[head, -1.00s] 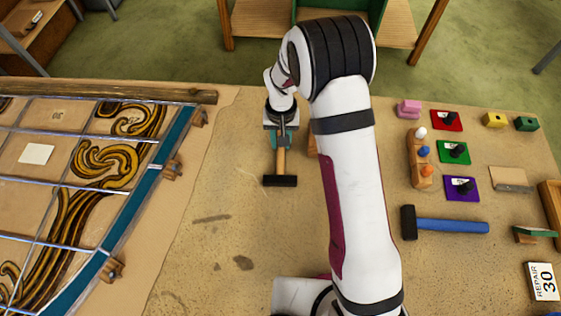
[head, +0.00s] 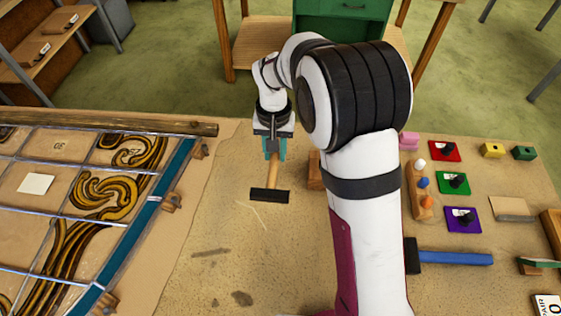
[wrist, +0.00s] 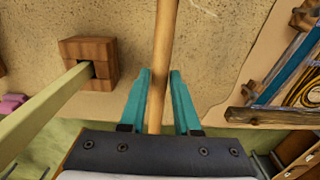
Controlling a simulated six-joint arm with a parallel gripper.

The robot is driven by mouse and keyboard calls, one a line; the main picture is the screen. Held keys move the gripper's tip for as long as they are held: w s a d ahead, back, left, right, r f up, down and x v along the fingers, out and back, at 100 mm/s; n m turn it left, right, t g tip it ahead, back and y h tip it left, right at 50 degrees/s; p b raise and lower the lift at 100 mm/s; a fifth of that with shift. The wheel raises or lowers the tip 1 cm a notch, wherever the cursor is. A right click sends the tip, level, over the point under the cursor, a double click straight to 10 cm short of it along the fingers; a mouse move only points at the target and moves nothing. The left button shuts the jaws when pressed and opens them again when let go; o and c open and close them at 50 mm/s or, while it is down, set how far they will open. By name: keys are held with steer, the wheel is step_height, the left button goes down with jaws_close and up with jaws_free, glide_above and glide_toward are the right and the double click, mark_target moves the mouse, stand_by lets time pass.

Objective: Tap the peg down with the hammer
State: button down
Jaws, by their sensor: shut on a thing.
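My gripper (head: 274,148) is shut on the wooden handle of a hammer (head: 270,195) with a dark head, held over the bare bench. In the wrist view the handle (wrist: 164,40) runs between the two teal fingers (wrist: 158,95); the hammer head is out of that view. A wooden block (wrist: 88,48) with a square hole stands beside the handle, apart from it. A long pale green peg (wrist: 45,112) sticks out of the hole towards the camera. In the head view the block (head: 315,172) is partly hidden by my arm, and the peg is hidden.
A leaded panel (head: 150,205) with a teal border fills the left of the bench. At right lie a blue-handled hammer (head: 455,258), coloured squares with black knobs (head: 454,183) and a small peg rack (head: 420,205). The bench between panel and arm is mostly clear.

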steer(key=s+a+f+m, duration=0.1)
steer(key=s+a+m, duration=0.1)
steer(key=a+m, duration=0.3)
steer(key=s+a+f+m, duration=0.1)
steer(key=s+a+m, duration=0.1)
steer(key=a+m, duration=0.4)
steer(key=shift+s+a, duration=0.35)
steer(key=shift+a, duration=1.95)
steer(key=shift+r, duration=0.1)
steer(key=shift+f, duration=0.2)
step_height(320, 180, down, 3)
steer(key=shift+f, duration=0.1)
step_height(320, 180, up, 8)
steer(key=shift+f, duration=0.15)
